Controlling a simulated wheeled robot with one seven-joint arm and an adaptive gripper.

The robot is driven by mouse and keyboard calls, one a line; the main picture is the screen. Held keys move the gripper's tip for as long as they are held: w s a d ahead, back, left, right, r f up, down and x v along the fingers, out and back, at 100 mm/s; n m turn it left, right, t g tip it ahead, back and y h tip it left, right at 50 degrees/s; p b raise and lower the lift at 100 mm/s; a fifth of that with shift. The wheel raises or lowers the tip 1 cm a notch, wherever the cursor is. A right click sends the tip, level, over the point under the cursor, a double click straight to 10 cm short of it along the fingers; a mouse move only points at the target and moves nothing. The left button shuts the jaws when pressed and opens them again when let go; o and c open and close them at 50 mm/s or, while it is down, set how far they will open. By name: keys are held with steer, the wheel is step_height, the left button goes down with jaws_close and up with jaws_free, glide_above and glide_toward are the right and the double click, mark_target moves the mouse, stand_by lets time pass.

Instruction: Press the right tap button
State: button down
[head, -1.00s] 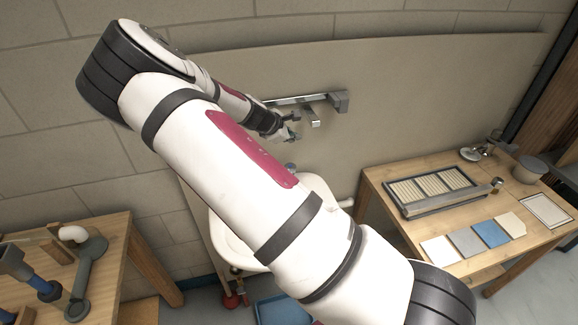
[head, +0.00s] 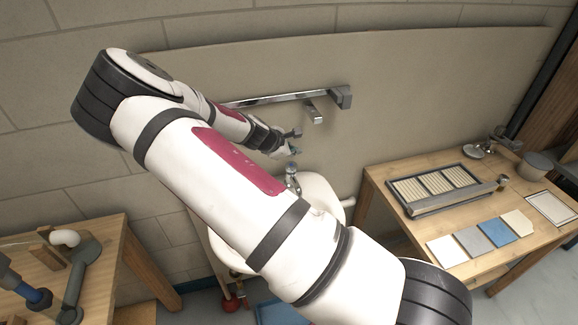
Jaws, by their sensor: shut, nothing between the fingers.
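In the head view, a metal tap (head: 291,177) with a bluish top stands at the back of the white basin (head: 322,192). I cannot tell whether this top is the right tap button; no second button shows, and my arm hides much of the basin. My gripper (head: 293,150) is small in the picture, at the end of my arm, just above the tap's top. It is shut and empty. I cannot tell whether its fingertips touch the tap.
A metal rail (head: 280,99) with a square end block runs along the wall panel above my gripper. A wooden table (head: 380,190) with a slatted tray (head: 405,205) and coloured tiles stands right. Another wooden bench (head: 112,245) with pipe parts stands left.

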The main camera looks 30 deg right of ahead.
mark_target(293, 166)
steer(key=shift+f, duration=1.1)
steer(key=shift+f, duration=0.1)
stand_by(0.6)
steer(key=shift+f, duration=0.3)
steer(key=shift+f+b, duration=0.3)
steer(key=shift+f, duration=0.4)
stand_by(1.0)
steer(key=shift+r, duration=0.1)
steer(key=shift+r+p, duration=0.45)
steer(key=shift+r, duration=0.6)
steer(key=shift+r, duration=0.15)
steer(key=shift+r+p, duration=0.95)
steer(key=shift+r, duration=1.45)
